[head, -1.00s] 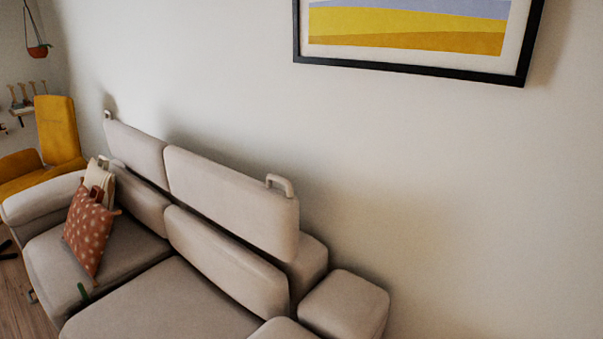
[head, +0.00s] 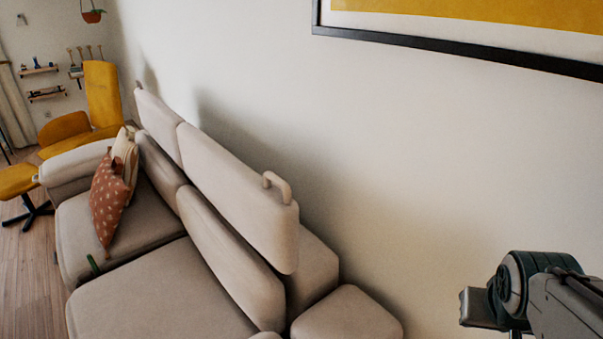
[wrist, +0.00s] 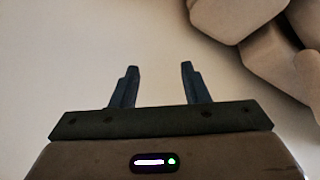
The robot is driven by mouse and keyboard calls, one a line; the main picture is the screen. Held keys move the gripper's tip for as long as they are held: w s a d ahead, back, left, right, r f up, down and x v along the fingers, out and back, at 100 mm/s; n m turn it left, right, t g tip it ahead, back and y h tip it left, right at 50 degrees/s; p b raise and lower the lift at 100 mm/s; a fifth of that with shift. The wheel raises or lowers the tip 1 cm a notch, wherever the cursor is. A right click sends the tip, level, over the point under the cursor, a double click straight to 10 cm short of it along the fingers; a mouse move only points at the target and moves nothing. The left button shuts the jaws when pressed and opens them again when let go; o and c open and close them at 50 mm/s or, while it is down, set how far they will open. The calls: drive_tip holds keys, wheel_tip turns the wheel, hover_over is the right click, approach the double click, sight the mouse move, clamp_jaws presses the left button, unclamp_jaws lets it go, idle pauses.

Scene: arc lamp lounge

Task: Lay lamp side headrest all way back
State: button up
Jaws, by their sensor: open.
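The beige sofa has two headrests, both raised. The nearer headrest (head: 235,195) has a loop handle (head: 277,186) at its upper right corner. The farther headrest (head: 158,123) stands beside it to the left. No lamp shows, so I cannot tell which headrest is the lamp side one. In the wrist view my gripper (wrist: 158,88) is open and empty, its two dark fingers apart in front of the pale wall. Part of my arm shows at the lower right of the head view, apart from the sofa.
A framed picture (head: 450,50) hangs on the wall (head: 400,150). A red patterned cushion (head: 109,197) leans on the far seat. A yellow chair (head: 103,92) stands beyond the sofa. The sofa's near armrest (head: 347,315) lies between my arm and the nearer headrest.

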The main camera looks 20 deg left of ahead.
drive_tip(key=w+a+f+n+t+b, duration=0.1)
drive_tip(key=w+a+n+t+b, duration=0.15)
drive_tip(key=w+a, duration=0.45)
drive_tip(key=n+y+b, duration=0.4)
drive_tip(key=n+y, duration=0.7)
drive_tip(key=y, duration=0.6)
approach(284, 185)
drive_tip(key=shift+t, duration=0.35)
drive_tip(key=x, duration=0.8)
drive_tip(key=f+x, duration=0.1)
drive_tip(key=x, duration=0.3)
drive_tip(key=shift+w+a, duration=0.2)
drive_tip(key=shift+w, duration=0.05)
